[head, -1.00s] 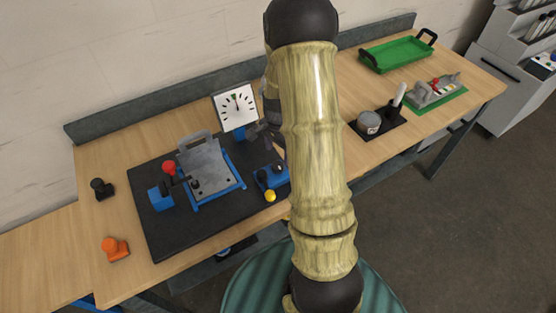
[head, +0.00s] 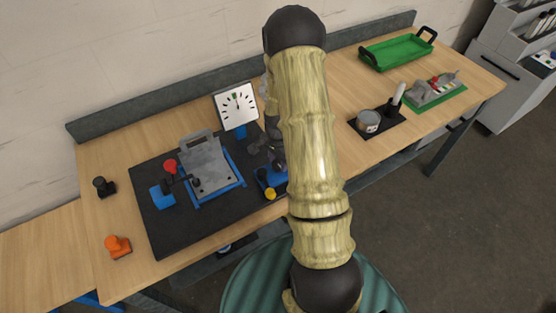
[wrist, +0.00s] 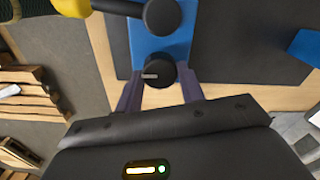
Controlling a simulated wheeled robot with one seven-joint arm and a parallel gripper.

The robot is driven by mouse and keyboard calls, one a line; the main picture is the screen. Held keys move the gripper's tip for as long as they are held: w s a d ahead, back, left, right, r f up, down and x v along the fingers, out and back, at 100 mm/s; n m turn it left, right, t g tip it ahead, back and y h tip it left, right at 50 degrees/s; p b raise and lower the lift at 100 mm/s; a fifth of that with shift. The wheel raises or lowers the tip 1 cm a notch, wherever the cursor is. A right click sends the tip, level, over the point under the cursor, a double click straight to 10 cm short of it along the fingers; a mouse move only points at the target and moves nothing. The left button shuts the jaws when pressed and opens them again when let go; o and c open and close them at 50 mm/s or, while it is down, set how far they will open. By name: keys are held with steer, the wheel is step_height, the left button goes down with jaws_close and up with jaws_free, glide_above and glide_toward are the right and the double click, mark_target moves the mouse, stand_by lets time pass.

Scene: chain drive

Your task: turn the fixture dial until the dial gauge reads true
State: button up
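The dial gauge (head: 236,106) stands upright at the back of the dark fixture mat, with a white square face. Its needle points roughly upward, close to a small green mark; the exact reading is too small to tell. The fixture dial is a dark round knob (wrist: 158,76) with a pale line on a blue block (wrist: 160,45). My gripper (wrist: 160,88) has its two purplish fingers on either side of this knob, apart, with slight gaps seeming to show. In the head view my arm partly hides the blue block (head: 266,180) and the gripper.
A grey plate in a blue frame (head: 208,165) and a red-knobbed clamp (head: 170,167) stand left on the mat (head: 155,225). A yellow ball knob (head: 270,193) is at the blue block's front.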

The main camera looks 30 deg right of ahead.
steer(key=shift+c, duration=0.5)
steer(key=shift+n, duration=0.4)
steer(key=n+b, duration=0.1)
steer(key=n, duration=0.2)
steer(key=shift+b, duration=0.3)
steer(key=shift+w+n+b, duration=0.1)
steer(key=shift+n+b, duration=0.3)
steer(key=shift+n, duration=1.8)
steer(key=o, duration=1)
steer(key=shift+c, duration=0.2)
